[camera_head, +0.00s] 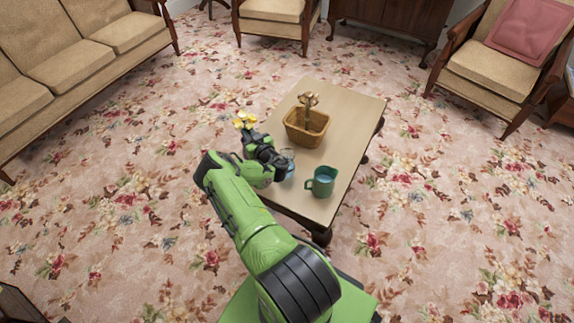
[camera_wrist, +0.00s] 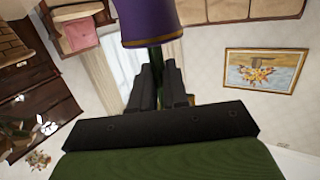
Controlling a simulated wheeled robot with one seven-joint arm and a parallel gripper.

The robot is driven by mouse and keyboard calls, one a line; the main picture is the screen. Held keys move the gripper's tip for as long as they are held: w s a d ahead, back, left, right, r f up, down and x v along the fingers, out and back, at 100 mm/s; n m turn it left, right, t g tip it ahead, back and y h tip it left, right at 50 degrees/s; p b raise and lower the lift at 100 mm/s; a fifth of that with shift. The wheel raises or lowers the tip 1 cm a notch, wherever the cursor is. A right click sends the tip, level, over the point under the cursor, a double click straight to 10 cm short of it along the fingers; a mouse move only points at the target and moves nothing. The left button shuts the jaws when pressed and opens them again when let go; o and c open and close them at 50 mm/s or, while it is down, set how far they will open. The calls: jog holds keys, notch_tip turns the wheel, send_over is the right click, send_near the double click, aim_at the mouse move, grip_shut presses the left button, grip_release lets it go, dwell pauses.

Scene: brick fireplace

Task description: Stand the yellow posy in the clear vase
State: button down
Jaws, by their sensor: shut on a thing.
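The yellow posy (camera_head: 244,120) shows as small yellow flower heads at the end of my gripper (camera_head: 256,142), to the left of the low table. My gripper is shut on the posy. In the wrist view a purple wrap (camera_wrist: 151,22) and a green stem-like part show at the fingers (camera_wrist: 158,88); the flower heads cannot be made out there. The clear vase (camera_head: 288,158) stands on the table's left side, with bluish water low in it. My gripper and wrist hide part of it. The posy is apart from the vase.
The wooden table (camera_head: 352,108) also holds a wicker basket (camera_head: 296,137) with brown stem-like things and a green mug (camera_head: 322,182) with bluish liquid near the front edge. A sofa (camera_head: 75,55) stands left, armchairs behind. Patterned carpet around the table is clear.

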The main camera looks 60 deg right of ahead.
notch_tip(320, 180, up, 15)
jog(key=p, duration=1.4)
jog(key=shift+r+p, duration=0.1)
jog(key=shift+p, duration=0.25)
jog(key=shift+a, duration=0.1)
dwell(0.5)
